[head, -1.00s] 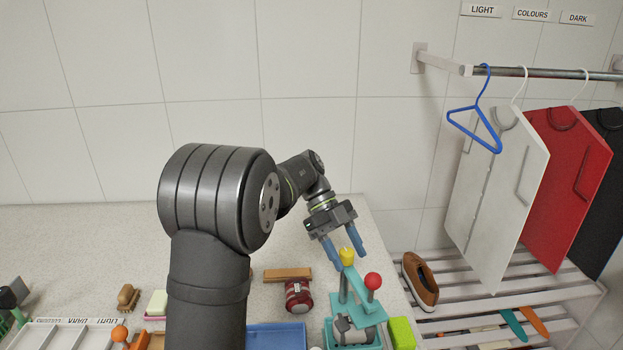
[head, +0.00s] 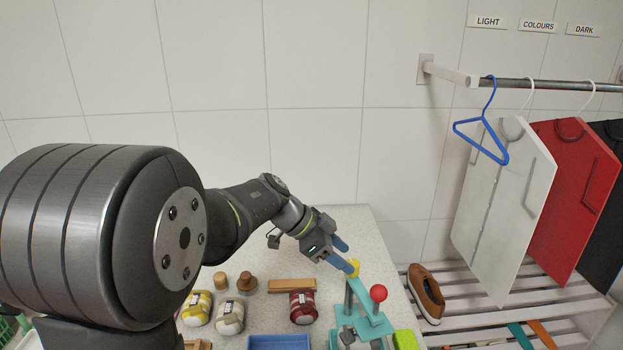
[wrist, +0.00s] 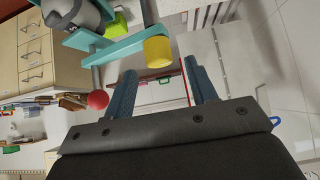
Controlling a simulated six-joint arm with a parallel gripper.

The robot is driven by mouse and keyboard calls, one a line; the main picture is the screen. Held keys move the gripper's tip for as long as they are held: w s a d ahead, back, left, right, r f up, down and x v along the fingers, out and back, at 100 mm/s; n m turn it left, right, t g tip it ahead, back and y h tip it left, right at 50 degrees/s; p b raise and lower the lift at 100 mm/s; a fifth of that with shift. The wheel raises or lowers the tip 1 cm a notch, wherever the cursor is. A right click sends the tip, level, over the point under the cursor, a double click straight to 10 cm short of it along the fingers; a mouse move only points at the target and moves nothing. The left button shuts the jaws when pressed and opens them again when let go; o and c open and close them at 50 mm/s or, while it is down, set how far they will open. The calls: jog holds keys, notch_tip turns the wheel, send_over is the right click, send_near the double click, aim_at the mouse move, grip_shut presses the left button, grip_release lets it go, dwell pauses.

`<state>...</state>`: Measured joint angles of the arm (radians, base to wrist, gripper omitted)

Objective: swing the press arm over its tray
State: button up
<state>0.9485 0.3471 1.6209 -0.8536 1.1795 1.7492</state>
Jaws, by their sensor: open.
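The teal press stands at the right front of the counter. Its press arm (head: 369,318) carries a red ball knob (head: 378,293) and a yellow cap (head: 353,267). The teal tray (head: 334,341) below is partly cut off by the frame's edge. My gripper (head: 350,257) is open, with its blue fingers tilted down to the right at the yellow cap. In the wrist view the yellow cap (wrist: 158,52) lies at and just beyond the gap between the fingertips. The red knob (wrist: 97,99) is outside the left finger. I cannot tell whether a finger touches the cap.
A lime green block (head: 405,340) stands right of the press. A blue tray (head: 252,344), a red-striped roll (head: 303,307) and a wooden block (head: 292,285) lie to its left. A brown shoe (head: 427,292) rests on the slatted rack to the right, beneath hanging boards.

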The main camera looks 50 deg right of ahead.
jog(key=v, duration=1.3)
jog(key=s+d+r+t+y, duration=0.3)
jog(key=s+d+r, duration=0.2)
jog(key=s+d, duration=0.25)
jog(key=w+x, duration=0.1)
jog(key=x, duration=0.8)
jog(key=v, duration=0.9)
jog(key=w+n+t+h, duration=0.1)
jog(key=w+n+t, duration=0.2)
jog(key=w, duration=0.5)
jog(key=shift+w+a+r+n+t, duration=0.25)
jog(key=shift+w+n+t, duration=0.1)
jog(key=shift+n, duration=0.35)
jog(key=shift+c, duration=0.4)
